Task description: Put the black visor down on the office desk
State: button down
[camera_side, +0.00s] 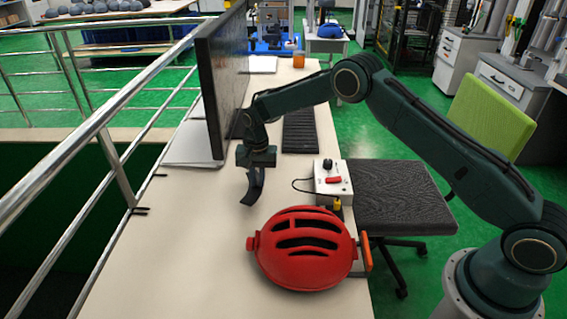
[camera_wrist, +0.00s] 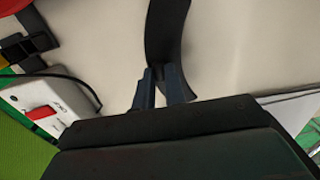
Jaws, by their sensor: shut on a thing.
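The black visor (camera_side: 254,190) is a curved dark strip hanging below my gripper (camera_side: 257,163) in the side view. My gripper is shut on it near its upper end. In the wrist view the visor (camera_wrist: 165,35) runs up from between the two fingertips of my gripper (camera_wrist: 160,85). The office desk (camera_side: 190,240) is a long pale surface under the visor. The visor's lower end is close to the desk top; I cannot tell whether it touches.
A red helmet-like shell (camera_side: 303,245) lies on the desk's near part. A white control box (camera_side: 333,178) with a red switch sits at the right edge. A monitor (camera_side: 223,80) and keyboard (camera_side: 300,130) stand farther back. A metal railing (camera_side: 100,120) runs along the left. The desk's near left is clear.

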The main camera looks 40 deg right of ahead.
aim_at(258, 182)
jog(key=shift+f, duration=2.2)
jog(key=c, duration=1.3)
grip_release()
jog(key=shift+r, duration=0.15)
notch_tip(258, 182, up, 12)
jog(key=shift+d+f, duration=0.1)
jog(key=shift+s, duration=0.1)
